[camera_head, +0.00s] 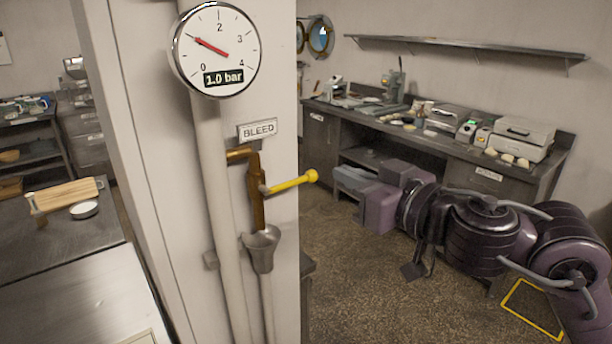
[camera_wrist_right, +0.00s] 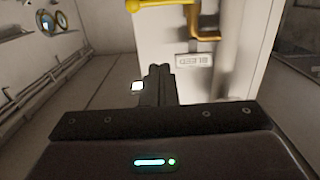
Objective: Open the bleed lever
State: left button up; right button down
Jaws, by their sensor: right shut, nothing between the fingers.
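The bleed lever (camera_head: 290,185) is a yellow bar with a round knob, sticking out right and slightly up from a brass valve pipe (camera_head: 256,195) on the pillar. Its yellow knob (camera_wrist_right: 133,6) also shows at the top of the right wrist view, where the scene appears upside down. A BLEED sign (camera_head: 257,131) sits above the valve, and a grey funnel (camera_head: 261,248) is below it. The pressure gauge (camera_head: 216,50) reads 1.0 bar. My right gripper (camera_head: 347,180) is right of the lever, apart from it. Its fingers (camera_wrist_right: 158,85) are shut and empty. My left gripper is not in view.
The white pillar (camera_head: 160,150) carries a vertical pipe (camera_head: 212,190) left of the valve. A counter (camera_head: 460,150) with trays and equipment stands behind my right arm. A worktop (camera_head: 60,235) with a wooden board (camera_head: 65,195) is at left. Space between lever knob and gripper looks clear.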

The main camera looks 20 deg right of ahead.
jog(key=p, duration=0.1)
send_over(306, 178)
jog(key=s, duration=0.5)
jog(key=f, duration=0.1)
jog(key=w+f, duration=0.1)
jog(key=f, duration=0.2)
jog(key=shift+w+a+f+b, duration=0.2)
jog(key=shift+w+a+b, duration=0.2)
jog(key=shift+w+a, duration=0.1)
